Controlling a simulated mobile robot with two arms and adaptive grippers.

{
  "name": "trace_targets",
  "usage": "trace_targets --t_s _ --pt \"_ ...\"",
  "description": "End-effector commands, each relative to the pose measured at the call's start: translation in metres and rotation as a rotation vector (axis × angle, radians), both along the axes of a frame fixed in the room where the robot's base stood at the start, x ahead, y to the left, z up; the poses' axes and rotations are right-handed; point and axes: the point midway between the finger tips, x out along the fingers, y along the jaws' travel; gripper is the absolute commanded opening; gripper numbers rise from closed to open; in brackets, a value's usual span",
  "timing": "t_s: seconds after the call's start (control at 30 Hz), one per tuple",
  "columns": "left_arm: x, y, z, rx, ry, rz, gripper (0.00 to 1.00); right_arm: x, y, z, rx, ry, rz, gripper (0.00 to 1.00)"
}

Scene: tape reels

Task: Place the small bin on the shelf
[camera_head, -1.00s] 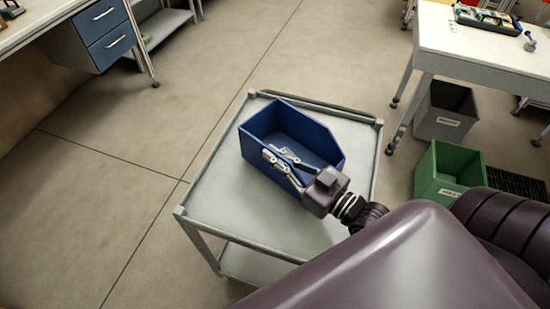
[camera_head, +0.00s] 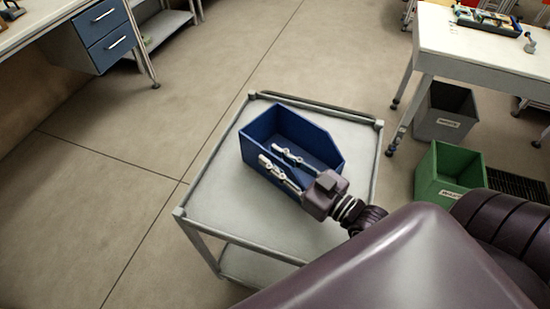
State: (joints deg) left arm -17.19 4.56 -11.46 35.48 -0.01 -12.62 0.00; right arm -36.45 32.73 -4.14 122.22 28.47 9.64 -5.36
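The small bin is a blue open-topped bin (camera_head: 317,131), resting on the light grey top of a cart (camera_head: 215,195). It looks empty apart from the gripper. My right gripper (camera_head: 270,155) reaches in from the lower right at the bin's near side wall. Its two fingers are spread apart, one inside the bin and one near the wall's rim; whether they touch the wall is hard to tell. My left gripper is not in view. A low grey shelf (camera_head: 163,27) shows beside the drawer unit at the upper left; whether it is the task's shelf is unclear.
A white table (camera_head: 470,50) with a tray of items (camera_head: 489,20) stands at the upper right. A grey bin (camera_head: 443,112) and a green bin (camera_head: 447,172) sit on the floor right of the cart. A blue drawer unit (camera_head: 107,35) is at upper left. The floor left of the cart is clear.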

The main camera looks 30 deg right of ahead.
Motion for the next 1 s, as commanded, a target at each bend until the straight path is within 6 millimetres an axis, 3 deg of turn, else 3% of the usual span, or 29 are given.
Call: trace_targets --t_s 0.53,1.0 --pt "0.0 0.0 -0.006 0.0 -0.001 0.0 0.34 -0.063 -0.022 -0.002 -0.001 0.004 0.0 0.22" --pt "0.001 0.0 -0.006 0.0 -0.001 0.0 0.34 -0.07 -0.025 0.0 0.001 0.0 0.0 0.22"
